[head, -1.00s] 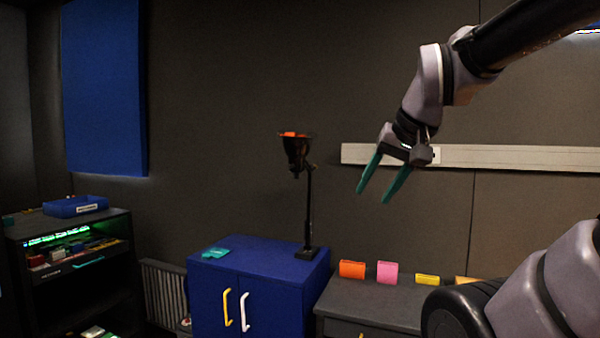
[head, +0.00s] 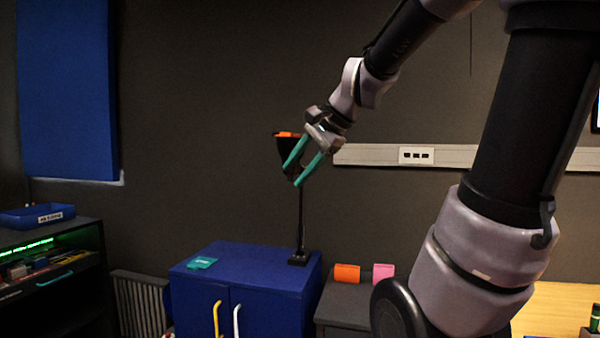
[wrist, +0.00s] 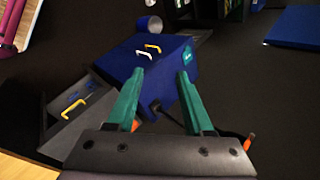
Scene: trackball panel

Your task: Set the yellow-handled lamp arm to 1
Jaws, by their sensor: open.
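A black desk lamp (head: 300,222) stands upright on the blue cabinet (head: 245,285). An orange part (head: 285,134) shows at the top of its shade. I see no yellow handle on the lamp. My gripper (head: 291,178) is open and empty, its green fingers pointing down and left. In the head view the fingers overlap the shade and upper post, hiding part of them; I cannot tell any contact. In the wrist view the fingers (wrist: 160,72) are spread over the blue cabinet (wrist: 128,62), and an orange bit (wrist: 248,141) shows at the right of the gripper body.
The cabinet has a yellow door handle (head: 217,318) and a white one (head: 236,321). A teal item (head: 202,262) lies on its top. Orange (head: 347,273) and pink (head: 383,273) blocks stand on the grey drawer unit to the right. A shelf with a blue tray (head: 36,216) stands left.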

